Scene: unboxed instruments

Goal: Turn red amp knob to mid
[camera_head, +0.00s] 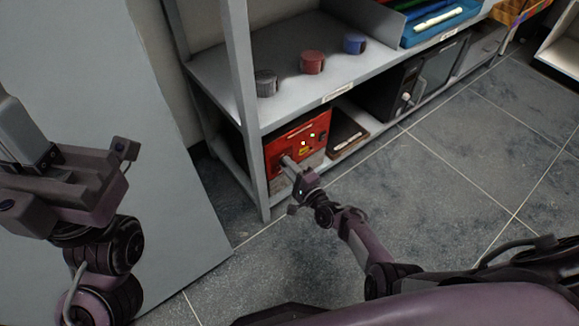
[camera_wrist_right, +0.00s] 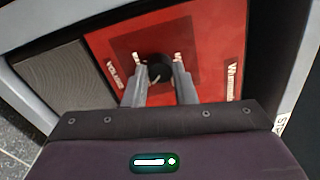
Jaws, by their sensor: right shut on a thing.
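The red amp (camera_head: 311,133) stands on the lower shelf, with its red front panel facing me. It also fills the right wrist view (camera_wrist_right: 215,50). Its black round knob (camera_wrist_right: 160,68) has a light mark on its lower edge, with small white lettering beside it. My right gripper (camera_head: 287,162) is at the left part of the panel, its two fingers (camera_wrist_right: 160,84) shut on the knob from both sides. The knob is hidden by the gripper in the head view. My left gripper (camera_head: 65,180) is at the far left, away from the amp; its jaw opening is unclear.
A shelf post (camera_head: 248,120) stands just left of the amp. A dark tray-like item (camera_head: 346,138) and a black box (camera_head: 398,92) are to its right. Grey (camera_head: 265,83), red (camera_head: 313,62) and blue (camera_head: 355,44) round pieces sit on the upper shelf. The floor in front is clear.

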